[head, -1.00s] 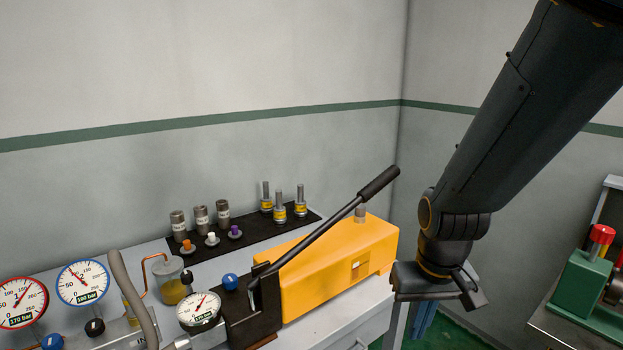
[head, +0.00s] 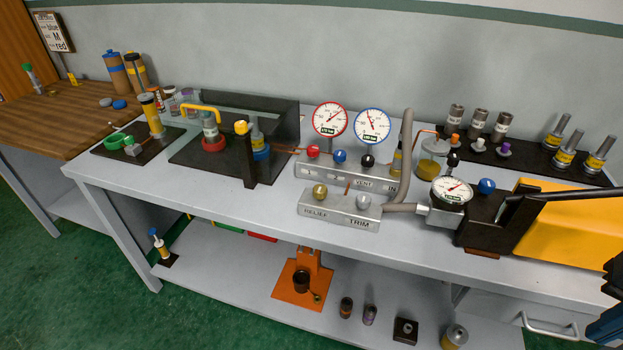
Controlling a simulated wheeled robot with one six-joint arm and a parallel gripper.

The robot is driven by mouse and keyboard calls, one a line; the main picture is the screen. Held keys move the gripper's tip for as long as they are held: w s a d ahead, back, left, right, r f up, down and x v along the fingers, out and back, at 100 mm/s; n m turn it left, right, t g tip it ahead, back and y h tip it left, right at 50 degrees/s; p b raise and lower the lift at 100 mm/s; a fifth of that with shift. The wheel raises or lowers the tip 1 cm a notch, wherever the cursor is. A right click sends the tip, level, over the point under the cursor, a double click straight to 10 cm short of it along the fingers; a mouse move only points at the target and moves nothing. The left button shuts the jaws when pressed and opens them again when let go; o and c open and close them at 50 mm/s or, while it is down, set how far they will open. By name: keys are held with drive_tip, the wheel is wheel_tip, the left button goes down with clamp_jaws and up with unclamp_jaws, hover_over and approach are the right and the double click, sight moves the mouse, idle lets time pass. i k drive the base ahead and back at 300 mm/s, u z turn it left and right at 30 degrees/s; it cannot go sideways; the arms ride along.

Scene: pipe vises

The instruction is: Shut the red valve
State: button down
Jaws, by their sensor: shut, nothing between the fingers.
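The red valve is the round red knob (head: 313,152) at the left end of the upper grey manifold block (head: 325,171) on the bench, in the head view. It stands below the red-rimmed gauge (head: 330,119). A blue knob (head: 340,157) and a black knob (head: 367,161) sit to its right on the same block. Whether the valve is open or shut cannot be told. My gripper's fingers are not visible; only a dark and blue piece shows at the far right edge, and I cannot tell what it is.
A lower block (head: 340,209) with brass and silver knobs stands in front. A blue-rimmed gauge (head: 372,124) stands behind. A grey hose (head: 405,160) and a yellow pump (head: 570,230) with a long lever are to the right; a dark tray with a shield (head: 275,120) is left.

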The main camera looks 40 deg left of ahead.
sight(313, 151)
drive_tip(key=u, duration=1.5)
drive_tip(key=k, duration=0.5)
drive_tip(key=z, duration=0.1)
drive_tip(key=i, duration=0.95)
drive_tip(key=u, duration=0.45)
